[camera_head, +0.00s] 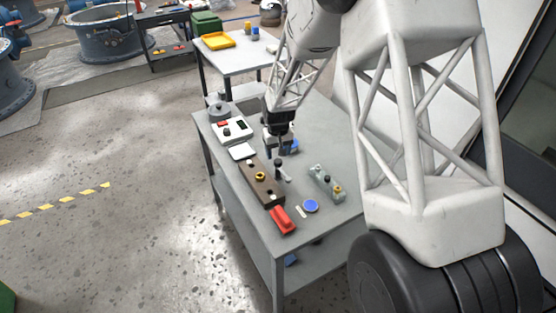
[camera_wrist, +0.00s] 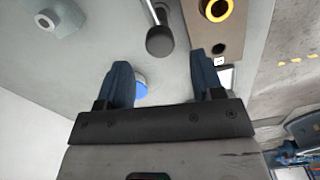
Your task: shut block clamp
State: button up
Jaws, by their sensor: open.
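The likely block clamp is a long brown block (camera_head: 262,185) with a yellow ring on top; in the wrist view the block (camera_wrist: 228,40) is at the upper right. A lever with a black knob (camera_head: 279,162) stands out beside the block. In the wrist view the knob (camera_wrist: 160,41) is on a metal rod, ahead of and between my fingers, not touching them. How the lever joins the block is unclear. My gripper (camera_head: 280,150) is open and empty just behind the knob; both dark blue fingers of my gripper (camera_wrist: 163,82) show, wide apart.
On the grey table (camera_head: 245,225) a red handle (camera_head: 283,220), a blue disc (camera_head: 311,206) and a pale fixture (camera_head: 326,182) lie toward the front. A white control box (camera_head: 232,131) stands behind the block. A blue item (camera_head: 293,146) is right beside my gripper.

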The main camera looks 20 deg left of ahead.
aim_at(278, 160)
jog(key=shift+f, duration=2.1)
grip_shut()
